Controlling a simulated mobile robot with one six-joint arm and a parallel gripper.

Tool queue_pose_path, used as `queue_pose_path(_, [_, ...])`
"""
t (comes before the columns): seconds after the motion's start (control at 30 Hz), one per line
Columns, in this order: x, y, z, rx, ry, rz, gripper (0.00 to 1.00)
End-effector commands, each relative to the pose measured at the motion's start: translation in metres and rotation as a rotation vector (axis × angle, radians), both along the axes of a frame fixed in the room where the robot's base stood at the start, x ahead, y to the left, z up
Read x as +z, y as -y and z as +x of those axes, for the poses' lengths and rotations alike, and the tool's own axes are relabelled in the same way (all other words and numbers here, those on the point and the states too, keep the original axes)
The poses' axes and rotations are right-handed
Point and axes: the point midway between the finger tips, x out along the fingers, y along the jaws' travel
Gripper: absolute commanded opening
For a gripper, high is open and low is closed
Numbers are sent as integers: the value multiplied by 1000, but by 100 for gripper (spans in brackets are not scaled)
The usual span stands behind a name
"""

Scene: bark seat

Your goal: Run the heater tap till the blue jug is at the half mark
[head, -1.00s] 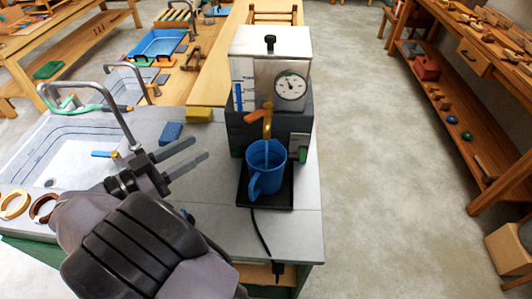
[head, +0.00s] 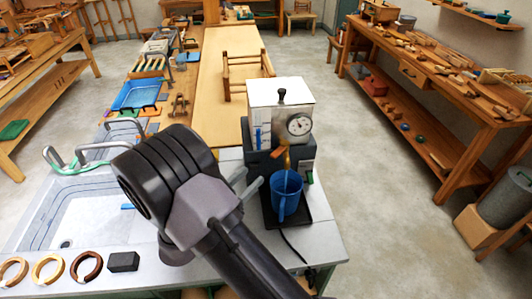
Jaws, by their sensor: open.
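The blue jug (head: 286,198) stands upright on the black drip tray (head: 301,217) under the brass spout (head: 287,160) of the heater (head: 281,97). A thin pale line between spout and jug looks like running water, but it is small. The level in the jug and any half mark cannot be read. The orange tap lever (head: 268,151) points to the left. My gripper (head: 245,182) is open just left of the jug and below the lever, apart from both as far as I can see. My arm hides most of it.
The heater has a round dial (head: 299,124) and a blue level strip (head: 259,137). A sink (head: 95,215) is at the left. Several rings (head: 48,268) and a dark block (head: 123,262) lie along the front edge. A cable runs down from the tray.

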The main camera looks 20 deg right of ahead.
Motion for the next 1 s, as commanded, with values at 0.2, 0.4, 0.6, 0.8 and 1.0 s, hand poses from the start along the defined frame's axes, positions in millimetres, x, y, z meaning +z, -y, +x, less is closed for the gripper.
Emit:
queue_pose_path(0.2, [0,59,31,-5,2,0,42])
queue_pose_path(0.4, [0,99,53,-2,0,-1,42])
queue_pose_path(0.6, [0,118,64,0,0,-1,42])
queue_pose_path(0.8, [0,121,66,1,0,-1,42])
queue_pose_path(1.0, [0,121,66,1,0,-1,22])
